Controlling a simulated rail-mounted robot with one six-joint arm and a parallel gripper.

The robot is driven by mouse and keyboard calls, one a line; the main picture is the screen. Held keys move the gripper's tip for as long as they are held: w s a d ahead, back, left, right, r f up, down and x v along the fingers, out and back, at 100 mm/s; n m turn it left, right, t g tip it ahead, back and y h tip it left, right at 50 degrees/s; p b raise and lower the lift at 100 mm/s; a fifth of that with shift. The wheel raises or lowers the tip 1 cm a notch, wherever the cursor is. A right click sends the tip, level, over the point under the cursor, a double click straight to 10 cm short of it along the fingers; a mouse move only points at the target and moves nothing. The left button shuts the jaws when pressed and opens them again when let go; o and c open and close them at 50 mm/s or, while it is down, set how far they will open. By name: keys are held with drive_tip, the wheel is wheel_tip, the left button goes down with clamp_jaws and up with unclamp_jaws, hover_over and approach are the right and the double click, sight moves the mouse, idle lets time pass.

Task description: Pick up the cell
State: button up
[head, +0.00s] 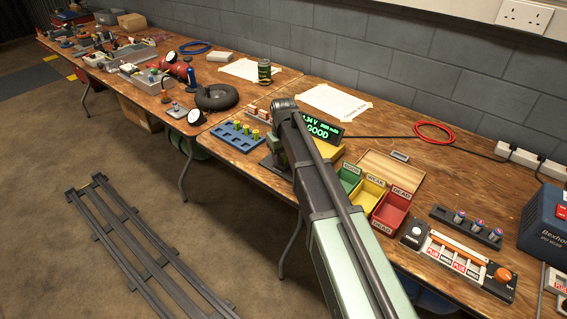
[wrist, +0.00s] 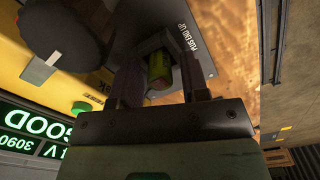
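My gripper (wrist: 158,62) has one finger on each side of the cell. The fingers look apart, with narrow gaps to the cell. The yellow tester (head: 328,151) has a green-lit display (head: 322,128) reading 1.34 V and GOOD; the display also shows in the wrist view (wrist: 35,130). In the head view my arm hides the cell and fingertips.
Left of my arm is a blue rack (head: 232,137) with several cells. To the right are green (head: 349,176), yellow (head: 369,190) and red (head: 391,209) labelled bins. Farther right are a dark holder with cells (head: 466,226) and a control panel (head: 455,262).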

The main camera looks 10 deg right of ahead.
sight(283, 155)
clamp_jaws()
wheel_tip(283, 155, up, 20)
drive_tip(key=p, duration=2)
